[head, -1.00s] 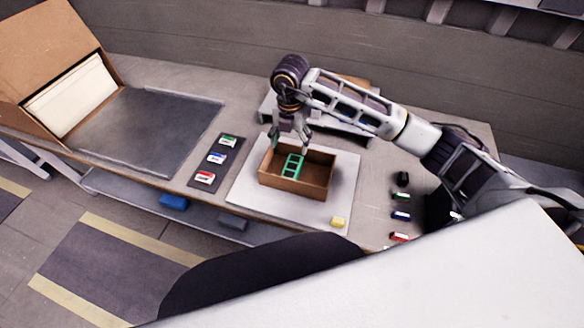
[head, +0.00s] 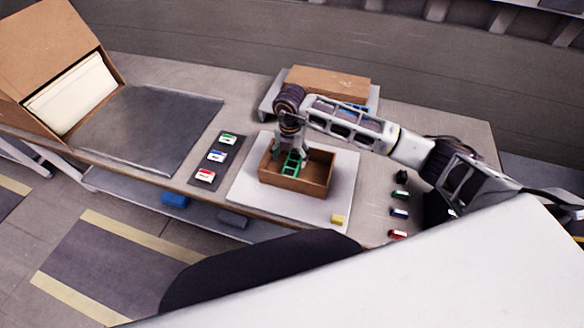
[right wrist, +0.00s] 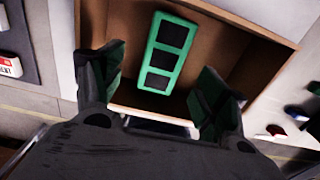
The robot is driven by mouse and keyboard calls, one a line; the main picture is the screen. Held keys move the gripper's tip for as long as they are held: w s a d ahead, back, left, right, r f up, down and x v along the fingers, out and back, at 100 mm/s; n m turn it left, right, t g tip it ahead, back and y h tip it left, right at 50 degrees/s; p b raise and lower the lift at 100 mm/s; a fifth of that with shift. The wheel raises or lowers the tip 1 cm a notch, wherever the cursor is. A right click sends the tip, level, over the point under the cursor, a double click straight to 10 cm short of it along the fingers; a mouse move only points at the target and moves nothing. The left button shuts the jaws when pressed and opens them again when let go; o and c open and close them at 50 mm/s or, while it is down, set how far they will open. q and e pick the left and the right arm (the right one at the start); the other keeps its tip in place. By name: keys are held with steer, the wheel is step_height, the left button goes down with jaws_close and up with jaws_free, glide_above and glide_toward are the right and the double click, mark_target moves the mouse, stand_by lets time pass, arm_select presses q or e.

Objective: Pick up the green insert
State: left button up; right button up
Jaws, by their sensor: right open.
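The green insert (head: 291,165) is a flat frame with three openings, lying in a brown open box (head: 312,187). It also shows whole in the right wrist view (right wrist: 167,52), on the box floor. My right gripper (head: 290,152) reaches down into the box from above, at the insert's far end in the head view. In the right wrist view its two green-padded fingers (right wrist: 165,95) are spread wide, one on each side of the insert's near end, with nothing between them. My left gripper is not in view.
A dark strip with several labelled pieces (head: 217,157) lies left. A closed cardboard box (head: 328,81) is behind. Small coloured pieces (head: 400,213) lie right.

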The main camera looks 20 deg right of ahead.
mark_target(292, 165)
steer(key=shift+f, duration=0.35)
steer(key=shift+s+d+f+p, duration=0.1)
steer(key=shift+f+p, duration=0.2)
steer(key=shift+f, duration=1)
steer(key=shift+d+f+p, duration=0.1)
steer(key=shift+f+p, duration=0.15)
steer(key=shift+f, duration=1.05)
steer(key=c, duration=0.9)
